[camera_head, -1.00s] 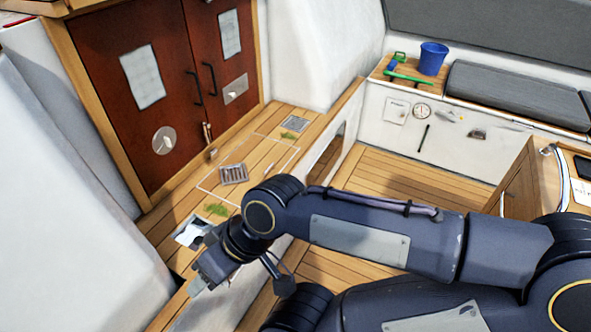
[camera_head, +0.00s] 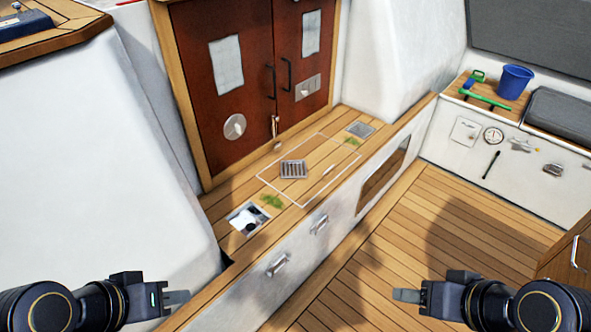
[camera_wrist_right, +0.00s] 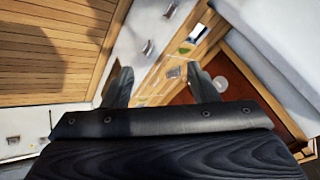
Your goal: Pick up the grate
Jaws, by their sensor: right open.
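A small grey slatted grate (camera_head: 293,169) lies flat on the wooden ledge (camera_head: 322,182), inside a white outlined rectangle, in front of the red-brown doors. My left gripper (camera_head: 180,297) is at the lower left of the head view, apart from the ledge; its side-on jaws do not show whether they are open. My right gripper (camera_head: 404,296) is at the lower right, over the deck and well away from the grate. Its fingers are spread and empty in the right wrist view (camera_wrist_right: 162,86).
A recess (camera_head: 248,218) with white and black contents is at the ledge's near end. A square grey plate (camera_head: 360,130) is at its far end. Green clumps (camera_head: 272,201) lie on the ledge. A blue bucket (camera_head: 515,81) stands far right. The deck (camera_head: 430,225) is clear.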

